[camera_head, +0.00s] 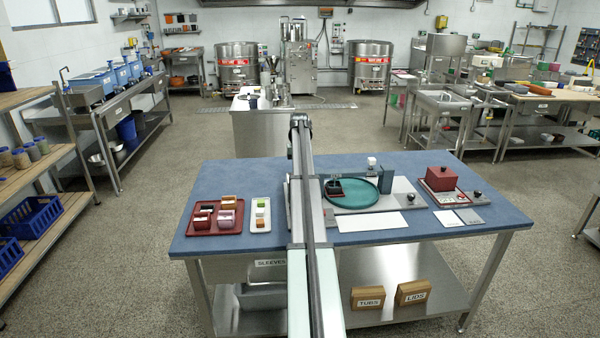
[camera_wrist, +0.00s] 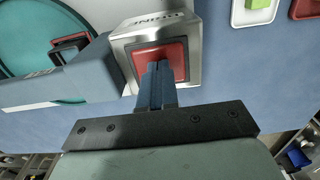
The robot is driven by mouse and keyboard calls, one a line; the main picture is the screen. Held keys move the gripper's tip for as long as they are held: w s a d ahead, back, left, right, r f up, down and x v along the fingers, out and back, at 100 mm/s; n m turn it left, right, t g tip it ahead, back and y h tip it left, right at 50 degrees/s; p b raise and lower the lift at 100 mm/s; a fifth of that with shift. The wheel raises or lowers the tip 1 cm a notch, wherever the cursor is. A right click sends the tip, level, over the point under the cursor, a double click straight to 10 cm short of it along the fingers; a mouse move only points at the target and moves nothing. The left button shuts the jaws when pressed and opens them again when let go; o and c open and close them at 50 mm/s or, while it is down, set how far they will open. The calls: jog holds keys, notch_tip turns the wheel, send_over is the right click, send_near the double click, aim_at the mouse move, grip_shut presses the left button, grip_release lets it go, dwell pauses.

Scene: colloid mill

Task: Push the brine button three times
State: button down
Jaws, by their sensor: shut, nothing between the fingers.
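The brine button is a red square (camera_wrist: 172,58) set in a steel box (camera_wrist: 124,50) with the label "BRINE", which reads upside down in the wrist view. My gripper (camera_wrist: 158,66) is shut and empty. Its fingertips overlap the red square in the wrist view and hide part of it. I cannot tell whether they touch it or whether it is pressed in. In the head view my arm runs up the middle of the blue table and hides the button box.
A teal round plate (camera_head: 352,193) lies right of my arm on the blue table (camera_head: 263,177). A dark red tray (camera_head: 206,230) with small blocks and a white tray (camera_head: 254,216) lie to the left. A red box (camera_head: 440,177) stands at the right.

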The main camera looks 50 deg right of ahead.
jog(key=shift+r, duration=0.15)
notch_tip(320, 180, up, 7)
jog(key=shift+r, duration=0.15)
dwell(1.2)
jog(key=shift+r, duration=0.1)
dwell(0.6)
jog(key=shift+f, duration=2.1)
